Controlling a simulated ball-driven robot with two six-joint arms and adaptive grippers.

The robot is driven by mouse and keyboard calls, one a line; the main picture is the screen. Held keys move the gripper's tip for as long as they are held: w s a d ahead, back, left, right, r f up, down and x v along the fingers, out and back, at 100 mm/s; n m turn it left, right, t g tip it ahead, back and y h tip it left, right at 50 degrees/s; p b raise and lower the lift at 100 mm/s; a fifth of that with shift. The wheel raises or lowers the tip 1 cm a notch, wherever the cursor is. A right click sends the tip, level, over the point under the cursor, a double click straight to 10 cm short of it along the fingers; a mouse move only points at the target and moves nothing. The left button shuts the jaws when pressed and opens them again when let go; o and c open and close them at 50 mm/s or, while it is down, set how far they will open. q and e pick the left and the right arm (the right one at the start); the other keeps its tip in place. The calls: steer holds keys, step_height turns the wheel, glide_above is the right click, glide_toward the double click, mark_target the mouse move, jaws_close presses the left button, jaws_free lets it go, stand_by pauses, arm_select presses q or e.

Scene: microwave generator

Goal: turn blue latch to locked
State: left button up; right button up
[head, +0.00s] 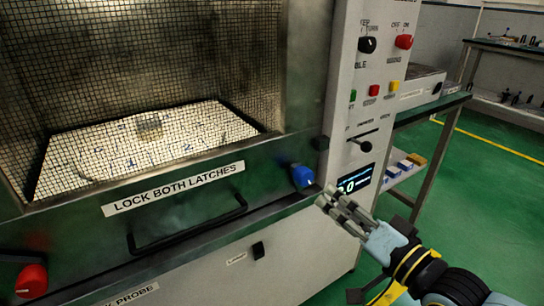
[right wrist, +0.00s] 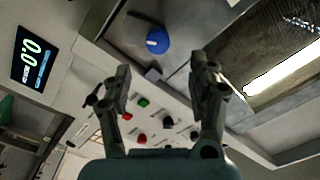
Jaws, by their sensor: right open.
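The blue latch (head: 302,176) is a round knob with a pale pointer mark at the right end of the microwave door's lower frame. In the right wrist view the blue latch (right wrist: 157,41) shows between and beyond the fingers, apart from them. My right gripper (head: 336,198) is open and empty, a little below and right of the latch in the head view. Its two fingers (right wrist: 166,75) stand wide apart in the right wrist view. A red latch (head: 31,281) sits at the door's lower left. My left gripper is not in view.
The door has a black handle (head: 188,226) and a "LOCK BOTH LATCHES" label (head: 174,188). Right of the latch is the control panel with a lever (head: 361,142), a lit display (head: 355,181) and several knobs and buttons. A side bench (head: 432,107) stands at right over green floor.

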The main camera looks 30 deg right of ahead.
mark_target(307, 180)
steer(key=w, duration=0.3)
steer(key=w+b, duration=0.1)
steer(key=w, duration=0.5)
steer(key=shift+a+f, duration=0.1)
steer(key=shift+a, duration=0.15)
steer(key=shift+w, duration=0.35)
steer(key=c, duration=1.1)
steer(key=shift+c, duration=0.2)
